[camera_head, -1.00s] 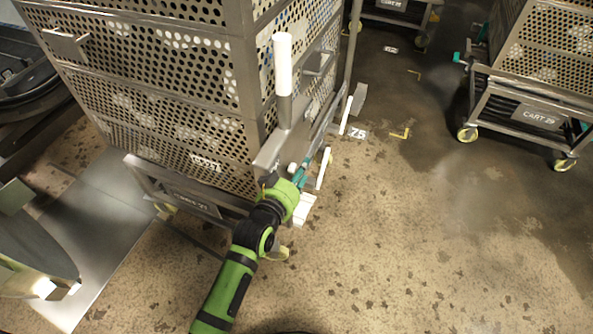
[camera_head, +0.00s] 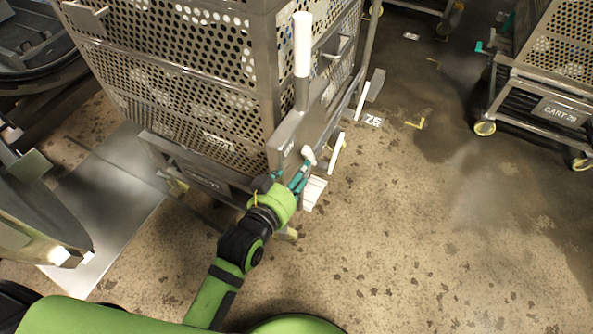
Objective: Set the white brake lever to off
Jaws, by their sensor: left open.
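A lever with a white grip (camera_head: 302,45) and a grey shaft stands upright at the near corner of a perforated metal cart. Below it is a slanted grey plate (camera_head: 290,137) with small lettering that seems to read ON. A small white knob (camera_head: 308,154) shows at the plate's lower right, just beyond my fingertips. My left gripper (camera_head: 299,178) is open, with teal fingers, at the foot of the plate, well below the white grip. I cannot tell whether a finger touches the knob or plate. My right gripper is not in view.
The perforated cart (camera_head: 190,90) fills the upper left. White strips (camera_head: 337,153) stand along its right side. A metal plate (camera_head: 110,215) lies on the floor at left. Another cart, labelled 29 (camera_head: 540,110), stands at right. The floor between and in front is clear.

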